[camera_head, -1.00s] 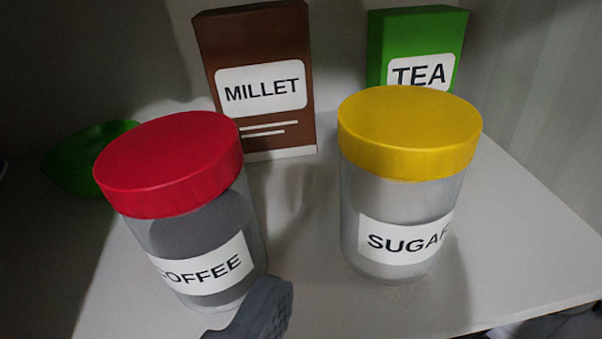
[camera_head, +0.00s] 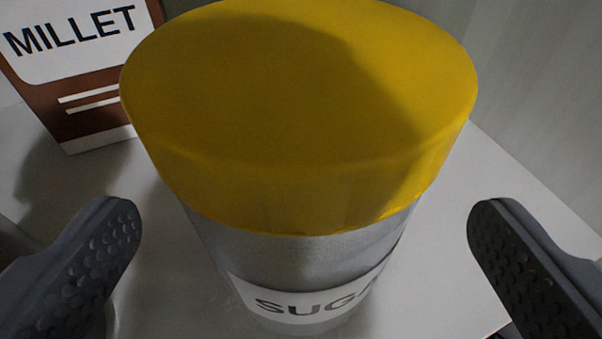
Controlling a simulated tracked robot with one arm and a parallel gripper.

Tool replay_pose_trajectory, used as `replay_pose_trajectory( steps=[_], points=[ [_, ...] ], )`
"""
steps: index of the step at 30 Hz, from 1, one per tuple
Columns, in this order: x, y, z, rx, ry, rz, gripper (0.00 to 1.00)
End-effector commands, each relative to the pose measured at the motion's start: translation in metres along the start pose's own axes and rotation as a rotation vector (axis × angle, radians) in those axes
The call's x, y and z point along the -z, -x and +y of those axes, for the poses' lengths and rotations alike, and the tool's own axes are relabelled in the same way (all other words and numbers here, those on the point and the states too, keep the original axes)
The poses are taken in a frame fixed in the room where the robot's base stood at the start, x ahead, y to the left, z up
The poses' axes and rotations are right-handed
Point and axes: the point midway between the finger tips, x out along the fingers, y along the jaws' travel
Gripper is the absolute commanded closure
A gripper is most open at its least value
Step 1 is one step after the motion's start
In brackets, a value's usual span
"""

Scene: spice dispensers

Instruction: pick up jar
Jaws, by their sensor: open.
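The sugar jar (camera_head: 310,255) stands upright on the white shelf, large in the middle of the view. It has a wide yellow lid (camera_head: 300,110) and a clear body with a white label, of which "SUGA" shows. The lower label and base are partly cut off or hidden below the lid. My gripper (camera_head: 305,225) is open, with one dark grey finger left of the jar and one right of it. Both fingers appear apart from the jar, with a gap on each side.
A brown millet box (camera_head: 85,85) stands behind and left of the jar. The white shelf (camera_head: 480,180) is clear to the right, up to its edge and a pale ridged wall (camera_head: 540,80). Something greyish at the far left edge is too cut off to tell.

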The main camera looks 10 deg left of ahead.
Motion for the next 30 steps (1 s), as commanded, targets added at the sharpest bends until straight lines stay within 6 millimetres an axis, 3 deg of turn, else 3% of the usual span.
replay_pose_trajectory(
  steps=[13,21,22,27,29,30],
  points=[
    [0.006,-0.045,0.0,-0.002,0.0,0.001,0.02],
    [0.005,-0.049,0.0,-0.002,0.0,0.002,0.02],
    [0.005,-0.049,0.0,-0.002,0.0,0.002,0.05],
    [0.005,-0.049,0.0,-0.002,-0.001,0.001,0.52],
    [0.005,-0.049,0.0,-0.002,-0.001,0.001,0.69],
    [0.006,-0.049,0.0,-0.002,-0.001,0.002,0.72]
  ],
)
